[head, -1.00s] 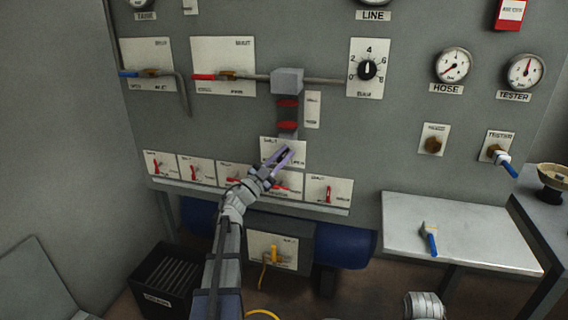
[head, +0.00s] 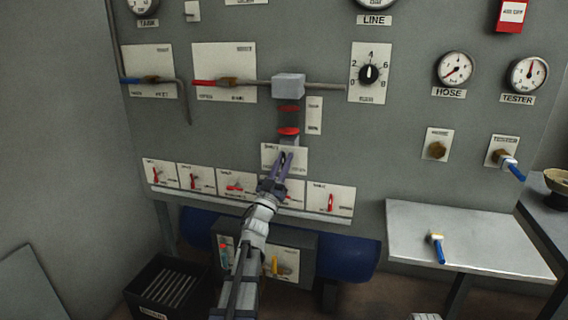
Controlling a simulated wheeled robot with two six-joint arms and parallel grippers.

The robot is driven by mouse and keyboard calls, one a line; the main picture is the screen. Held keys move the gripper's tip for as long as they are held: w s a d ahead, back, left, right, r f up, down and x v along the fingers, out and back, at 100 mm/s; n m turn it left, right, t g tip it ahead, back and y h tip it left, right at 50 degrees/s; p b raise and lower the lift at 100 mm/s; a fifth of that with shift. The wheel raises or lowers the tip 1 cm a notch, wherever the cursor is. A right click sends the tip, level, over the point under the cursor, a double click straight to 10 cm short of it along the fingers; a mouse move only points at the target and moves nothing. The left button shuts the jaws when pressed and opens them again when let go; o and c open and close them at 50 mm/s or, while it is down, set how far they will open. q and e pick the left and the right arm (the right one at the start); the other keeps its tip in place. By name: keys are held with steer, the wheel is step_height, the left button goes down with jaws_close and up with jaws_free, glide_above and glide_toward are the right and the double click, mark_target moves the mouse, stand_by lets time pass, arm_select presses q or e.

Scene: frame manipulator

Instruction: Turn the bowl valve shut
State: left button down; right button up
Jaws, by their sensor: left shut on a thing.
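The filter bowl (head: 289,119) is a dark cylinder with red bands, under a grey block on the panel. Just below it is a white plate (head: 299,166) with small lettering, which I take to be the bowl valve's plate. My left gripper (head: 286,157) is in front of this plate, its purple fingers pointing up and nearly upright in the picture. It is shut on the valve's handle, as far as I can tell; the fingers hide the handle, so its angle cannot be read.
A row of plates with small red levers (head: 330,202) runs just below, partly behind my left arm. Blue-handled (head: 134,81) and red-handled (head: 205,83) valves sit upper left. A shelf (head: 490,248) with a loose blue-handled part (head: 439,249) juts out at right.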

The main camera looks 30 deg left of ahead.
stand_by(0.4)
arm_select(q)
steer(key=c, duration=1.1)
jaws_free()
steer(key=b+v, duration=0.4)
steer(key=v, duration=0.3)
steer(key=shift+s+f+b, duration=0.25)
steer(key=shift+s+b, duration=0.05)
steer(key=shift+b, duration=0.1)
